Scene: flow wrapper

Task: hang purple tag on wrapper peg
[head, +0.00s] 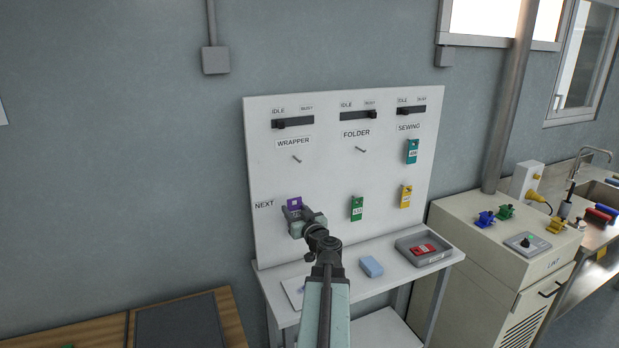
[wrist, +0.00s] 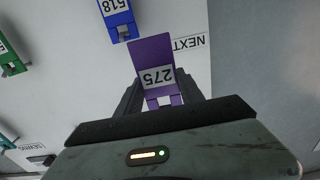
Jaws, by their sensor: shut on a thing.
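The purple tag (head: 294,203) is at the board's lower left, just right of the NEXT label. It also shows in the wrist view (wrist: 151,52), with 275 on a white label. I cannot tell whether the tag touches the board or a peg. The wrapper peg (head: 296,159) is bare, above the tag and under the WRAPPER label (head: 293,142).
The folder peg (head: 360,149) is bare. A teal tag (head: 412,151) hangs under SEWING. Green (head: 357,209) and yellow (head: 405,196) tags hang lower right. A blue tag (wrist: 117,20) shows near mine. Below, a shelf holds a blue block (head: 371,266) and a grey tray (head: 441,256).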

